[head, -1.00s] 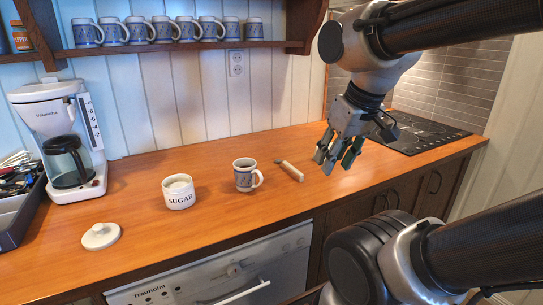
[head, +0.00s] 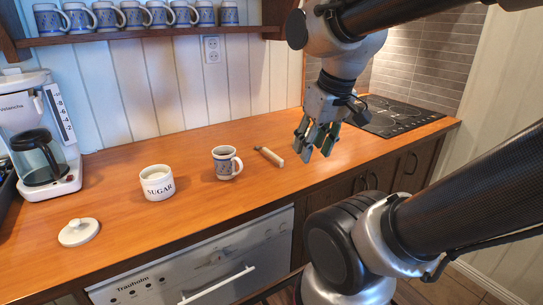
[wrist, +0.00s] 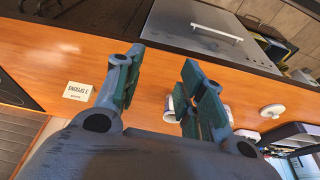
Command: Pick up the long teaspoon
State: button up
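No long teaspoon can be made out in either view. The dark utensil tray (head: 6,195) is mostly cut off at the left edge of the head view.
A white sugar pot (head: 157,185), its lid (head: 78,232) and a coffee maker (head: 45,140) stand on the left. A black hob (head: 395,115) is at right. A shelf of mugs (head: 140,38) hangs above. A small lettered card (wrist: 77,92) shows in the wrist view.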

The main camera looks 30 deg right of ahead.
jog(key=shift+m+g+y, duration=0.3)
jog(key=shift+g, duration=0.3)
jog(key=w+d+f, duration=0.2)
jog(key=w+f, duration=0.1)
jog(key=w, duration=0.3)
jog(key=w+d+f, duration=0.2)
jog(key=w+f, duration=0.2)
jog(key=w, duration=0.3)
jog(key=w+d+f, duration=0.1)
jog(key=w+f, duration=0.2)
jog(key=w, duration=0.4)
jog(key=shift+d+f, duration=0.4)
jog(key=n+t, duration=0.1)
jog(key=t, duration=0.1)
send_near(272, 153)
jog(key=shift+w+a+f, duration=0.2)
jog(key=shift+a+f, duration=0.1)
jog(key=shift+f, duration=0.3)
jog(key=shift+w+f, duration=0.2)
jog(key=x, duration=0.7)
jog(key=shift+w+d+f, duration=0.1)
jog(key=shift+d, duration=0.05)
jog(key=shift+f, duration=0.2)
grip_shut()
